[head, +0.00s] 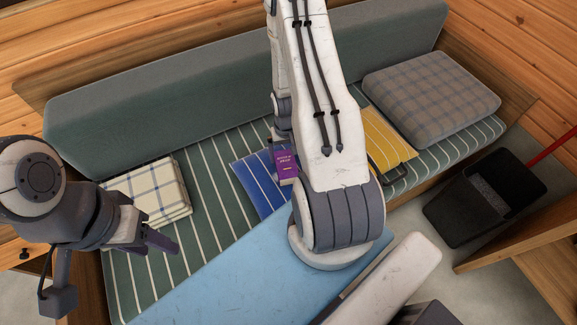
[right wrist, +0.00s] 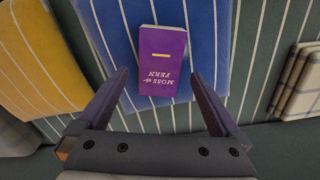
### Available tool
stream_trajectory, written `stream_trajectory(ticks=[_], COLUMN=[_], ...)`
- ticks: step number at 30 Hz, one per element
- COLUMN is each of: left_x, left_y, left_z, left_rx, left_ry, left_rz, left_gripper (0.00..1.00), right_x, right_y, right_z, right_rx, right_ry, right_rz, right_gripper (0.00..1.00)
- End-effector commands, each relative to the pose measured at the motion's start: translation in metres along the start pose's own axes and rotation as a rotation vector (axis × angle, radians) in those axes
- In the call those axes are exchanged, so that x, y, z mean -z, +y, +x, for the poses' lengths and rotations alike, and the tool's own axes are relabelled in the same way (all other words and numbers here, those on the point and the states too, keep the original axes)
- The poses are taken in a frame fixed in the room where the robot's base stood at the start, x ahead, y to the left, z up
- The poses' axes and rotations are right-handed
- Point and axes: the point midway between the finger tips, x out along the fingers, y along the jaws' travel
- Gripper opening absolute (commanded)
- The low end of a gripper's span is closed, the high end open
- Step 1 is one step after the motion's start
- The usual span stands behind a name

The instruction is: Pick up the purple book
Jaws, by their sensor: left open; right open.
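The purple book (head: 288,168) lies on a blue striped cushion (head: 250,178) on the bench seat. In the right wrist view the book (right wrist: 163,55) shows its cover with white lettering and a gold bar. My right gripper (right wrist: 159,76) is open, its two fingers pointing toward the book, one to either side of its near end in the picture. I cannot tell the height left between them. In the head view my right arm hides most of that gripper. My left gripper (head: 158,238) is open and empty at the left, near the folded plaid blanket (head: 140,190).
A yellow striped cushion (head: 383,140) and a plaid cushion (head: 430,95) lie farther right on the green striped bench. A light blue surface (head: 235,275) lies in front of it. A black bin (head: 470,210) stands at the right. The backrest (head: 170,95) bounds the seat behind.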

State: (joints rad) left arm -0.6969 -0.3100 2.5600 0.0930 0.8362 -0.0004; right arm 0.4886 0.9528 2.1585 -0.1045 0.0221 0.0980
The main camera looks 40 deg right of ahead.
Motion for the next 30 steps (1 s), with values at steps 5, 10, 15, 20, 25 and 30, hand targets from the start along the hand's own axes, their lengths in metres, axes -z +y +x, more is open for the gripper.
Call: stream_trajectory(ticks=[5, 10, 15, 20, 25, 30], left_x=[0.000, 0.000, -0.001, -0.001, -0.001, -0.001], left_y=[0.000, 0.000, -0.001, -0.002, -0.002, -0.002], left_z=[0.001, 0.003, 0.018, 0.022, 0.021, 0.021], left_rx=[0.000, 0.000, 0.000, 0.000, 0.000, 0.000], left_ry=[0.000, 0.000, 0.000, 0.000, 0.000, 0.000], left_rz=[0.000, 0.000, 0.000, 0.000, 0.000, 0.000], left_gripper=[0.50, 0.50, 0.50, 0.50, 0.50, 0.50], right_x=[0.000, 0.002, 0.004, 0.004, 0.005, 0.005], right_y=[0.000, 0.000, 0.000, 0.001, 0.000, 0.001], right_z=[0.019, 0.036, 0.067, 0.074, 0.073, 0.073], right_rx=[0.003, 0.002, -0.001, -0.003, -0.002, -0.001], right_ry=[-0.001, -0.002, 0.000, 0.002, 0.002, 0.002], right_rz=[-0.001, 0.000, 0.001, -0.001, -0.001, 0.000], right_gripper=[1.00, 1.00, 1.00, 1.00, 1.00, 0.50])
